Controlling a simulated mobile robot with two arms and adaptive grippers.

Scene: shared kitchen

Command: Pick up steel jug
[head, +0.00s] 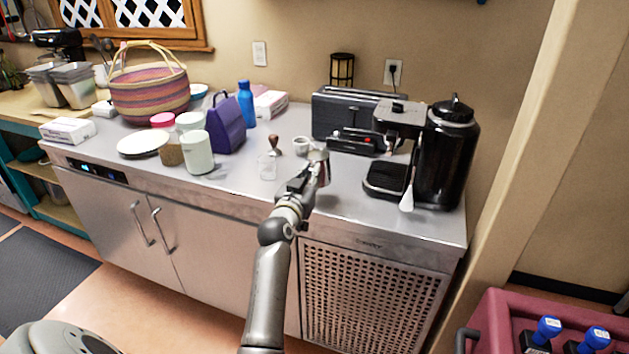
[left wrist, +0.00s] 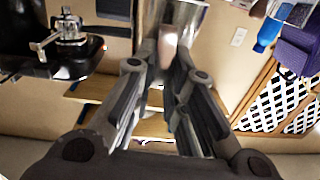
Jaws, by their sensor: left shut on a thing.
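The steel jug (head: 319,160) is at the front middle of the steel counter in the head view. Its shiny metal body also shows at the top of the left wrist view (left wrist: 190,14), between my fingers. My left gripper (head: 308,176) reaches in from the front and is shut on the jug; it also shows in the left wrist view (left wrist: 168,55). The gripper partly hides the jug, and I cannot tell whether the jug's base touches the counter. My right gripper is not in view.
A black coffee machine (head: 446,155) stands to the right and a dark toaster-like box (head: 345,110) behind. A clear glass (head: 268,167), a tamper (head: 274,144) and a white cup (head: 301,145) are close by. White canister (head: 198,153) is left.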

